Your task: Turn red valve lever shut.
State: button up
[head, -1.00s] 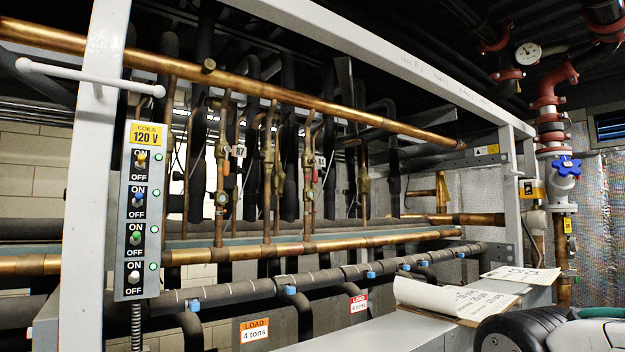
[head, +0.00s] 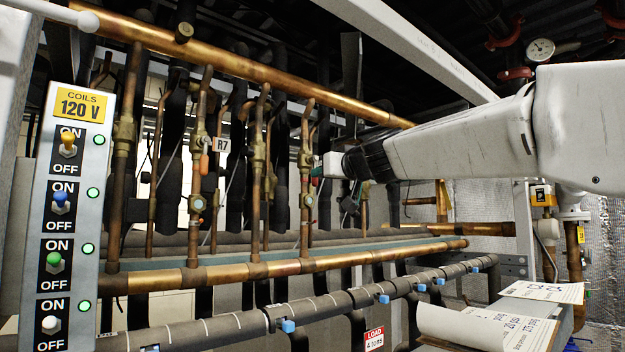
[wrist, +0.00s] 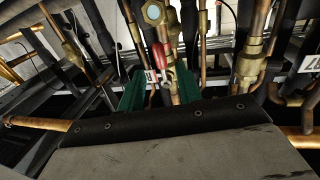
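In the head view my gripper (head: 318,180) is beside a brass valve (head: 306,158) on a copper pipe right of centre. The red lever is mostly hidden there. Another lever, orange-red (head: 204,164), sits on a pipe further left, beside the R7 tag (head: 221,145).
Copper pipes and black insulated lines crowd around my gripper. A long copper pipe (head: 250,80) runs above and another (head: 230,275) below. A 120 V coil switch panel (head: 70,200) with lit green lamps stands left. Papers (head: 490,330) lie at lower right.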

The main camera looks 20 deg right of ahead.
jog(key=w, duration=0.3)
jog(key=w+a, duration=0.1)
jog(key=w, duration=0.2)
jog(key=shift+w+a+f, duration=0.1)
jog(key=shift+w+a, duration=0.1)
grip_shut()
